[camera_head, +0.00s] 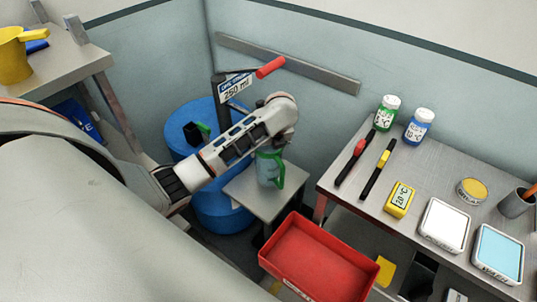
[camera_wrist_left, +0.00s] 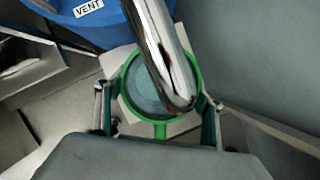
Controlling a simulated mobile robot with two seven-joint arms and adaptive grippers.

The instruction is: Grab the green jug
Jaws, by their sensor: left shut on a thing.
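The green jug (camera_head: 268,170) has a clear bluish body with a green handle, and stands upright on or just above a small grey stand. In the left wrist view its green rim (camera_wrist_left: 197,72) is seen from above, with a shiny metal spout (camera_wrist_left: 158,45) crossing over its mouth. My left gripper (camera_wrist_left: 157,105) is shut on the jug, one finger on each side of it. In the head view the left wrist (camera_head: 283,112) is above the jug and hides its upper part and most of the fingers. My right gripper is not in view.
A blue drum (camera_head: 220,215) with a red-handled pump (camera_head: 270,67) and a 250 ml sign (camera_head: 236,88) stands behind the jug. The small stand (camera_head: 245,187) is close to a red tray (camera_head: 320,262) and the right bench (camera_head: 335,190). A wall is behind.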

